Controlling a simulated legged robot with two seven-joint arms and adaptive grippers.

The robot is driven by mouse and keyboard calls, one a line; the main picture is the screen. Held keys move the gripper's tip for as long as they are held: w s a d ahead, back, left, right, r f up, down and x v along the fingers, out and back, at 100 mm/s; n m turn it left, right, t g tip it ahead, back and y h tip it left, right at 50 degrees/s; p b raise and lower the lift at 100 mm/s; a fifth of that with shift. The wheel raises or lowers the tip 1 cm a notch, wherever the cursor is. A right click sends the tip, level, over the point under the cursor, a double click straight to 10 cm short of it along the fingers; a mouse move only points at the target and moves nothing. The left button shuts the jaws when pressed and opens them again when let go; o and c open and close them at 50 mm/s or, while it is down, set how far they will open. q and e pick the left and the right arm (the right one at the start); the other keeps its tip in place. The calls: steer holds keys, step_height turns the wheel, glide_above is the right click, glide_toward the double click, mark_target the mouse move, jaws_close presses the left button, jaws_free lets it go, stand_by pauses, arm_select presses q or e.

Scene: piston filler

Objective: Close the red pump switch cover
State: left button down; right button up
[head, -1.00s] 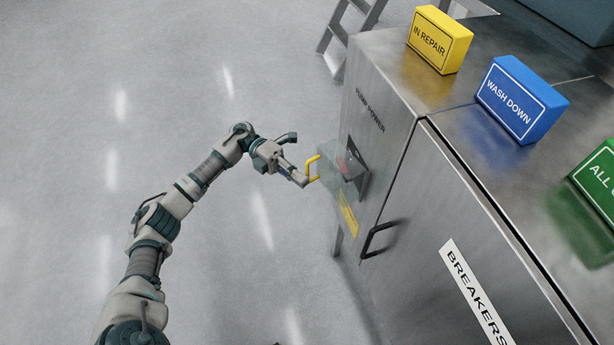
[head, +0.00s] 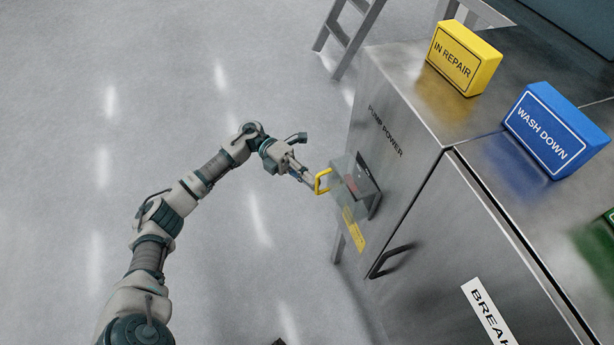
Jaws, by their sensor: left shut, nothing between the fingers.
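My right gripper is not in view.
The steel cabinet (head: 408,165) fills the right, with a dark door handle (head: 392,259) below the switch. Yellow IN REPAIR (head: 465,58), blue WASH DOWN (head: 556,130) and partly cut-off green blocks stand on top. A ladder (head: 350,35) stands behind. The floor at left is clear.

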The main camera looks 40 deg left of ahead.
arm_select(q)
steer(key=shift+d, duration=0.3)
